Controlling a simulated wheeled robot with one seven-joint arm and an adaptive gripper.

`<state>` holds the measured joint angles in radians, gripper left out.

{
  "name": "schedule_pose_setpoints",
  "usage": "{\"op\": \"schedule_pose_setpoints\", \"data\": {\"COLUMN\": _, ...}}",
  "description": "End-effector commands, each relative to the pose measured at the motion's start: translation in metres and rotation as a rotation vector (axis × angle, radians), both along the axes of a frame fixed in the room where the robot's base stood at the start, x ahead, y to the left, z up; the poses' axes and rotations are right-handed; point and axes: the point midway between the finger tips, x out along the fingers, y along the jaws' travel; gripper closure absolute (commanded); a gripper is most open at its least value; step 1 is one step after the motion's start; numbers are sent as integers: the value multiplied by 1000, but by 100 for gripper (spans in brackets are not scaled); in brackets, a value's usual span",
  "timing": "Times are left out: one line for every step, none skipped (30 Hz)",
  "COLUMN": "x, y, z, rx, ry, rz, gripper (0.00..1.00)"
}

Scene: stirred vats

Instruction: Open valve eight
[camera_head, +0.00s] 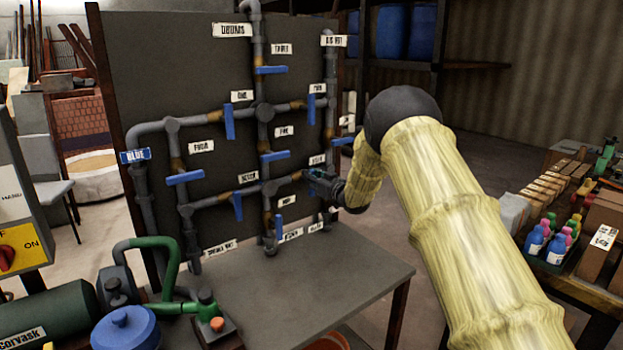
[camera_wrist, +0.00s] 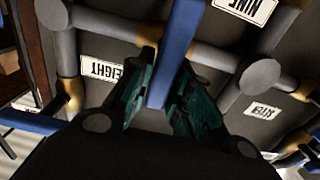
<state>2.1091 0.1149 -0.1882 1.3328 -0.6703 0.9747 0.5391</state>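The white label reading EIGHT (camera_wrist: 102,71) shows upside down in the wrist view, on the dark panel (camera_head: 170,70). Beside it, a blue lever handle (camera_wrist: 180,38) crosses in front of a grey horizontal pipe (camera_wrist: 216,56), roughly square to it. My gripper (camera_wrist: 166,70) has its teal fingers close on both sides of this handle and appears shut on its free end. In the head view my gripper (camera_head: 325,186) is at the panel's lower right and hides this handle.
Labels NINE (camera_wrist: 245,8) and SEVEN (camera_wrist: 263,111) are nearby. Another blue handle (camera_head: 342,141) sticks out right of the panel, above my gripper. Several other blue handles and pipes cover the panel. The grey bench top (camera_head: 330,270) in front is mostly clear.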

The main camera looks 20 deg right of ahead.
Motion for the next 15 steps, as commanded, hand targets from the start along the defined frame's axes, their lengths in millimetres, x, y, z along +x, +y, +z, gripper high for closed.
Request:
{"op": "schedule_pose_setpoints", "data": {"x": 0, "y": 0, "z": 0, "rx": 0, "ry": 0, "rz": 0, "gripper": 94}}
{"op": "schedule_pose_setpoints", "data": {"x": 0, "y": 0, "z": 0, "rx": 0, "ry": 0, "rz": 0, "gripper": 100}}
{"op": "schedule_pose_setpoints", "data": {"x": 0, "y": 0, "z": 0, "rx": 0, "ry": 0, "rz": 0, "gripper": 100}}
{"op": "schedule_pose_setpoints", "data": {"x": 0, "y": 0, "z": 0, "rx": 0, "ry": 0, "rz": 0, "gripper": 100}}
{"op": "schedule_pose_setpoints", "data": {"x": 0, "y": 0, "z": 0, "rx": 0, "ry": 0, "rz": 0, "gripper": 100}}
{"op": "schedule_pose_setpoints", "data": {"x": 0, "y": 0, "z": 0, "rx": -1, "ry": 0, "rz": 0, "gripper": 100}}
{"op": "schedule_pose_setpoints", "data": {"x": 0, "y": 0, "z": 0, "rx": -2, "ry": -1, "rz": 0, "gripper": 100}}
{"op": "schedule_pose_setpoints", "data": {"x": 0, "y": 0, "z": 0, "rx": -3, "ry": -1, "rz": 0, "gripper": 100}}
{"op": "schedule_pose_setpoints", "data": {"x": 0, "y": 0, "z": 0, "rx": -8, "ry": -3, "rz": 0, "gripper": 100}}
{"op": "schedule_pose_setpoints", "data": {"x": 0, "y": 0, "z": 0, "rx": -11, "ry": -4, "rz": 0, "gripper": 100}}
{"op": "schedule_pose_setpoints", "data": {"x": 0, "y": 0, "z": -1, "rx": -17, "ry": -6, "rz": 0, "gripper": 100}}
{"op": "schedule_pose_setpoints", "data": {"x": 0, "y": 1, "z": -1, "rx": -25, "ry": -9, "rz": 0, "gripper": 100}}
{"op": "schedule_pose_setpoints", "data": {"x": 0, "y": 1, "z": -1, "rx": -34, "ry": -12, "rz": 0, "gripper": 100}}
{"op": "schedule_pose_setpoints", "data": {"x": -1, "y": 1, "z": -2, "rx": -44, "ry": -16, "rz": 0, "gripper": 100}}
{"op": "schedule_pose_setpoints", "data": {"x": -1, "y": 2, "z": -2, "rx": -60, "ry": -22, "rz": 1, "gripper": 100}}
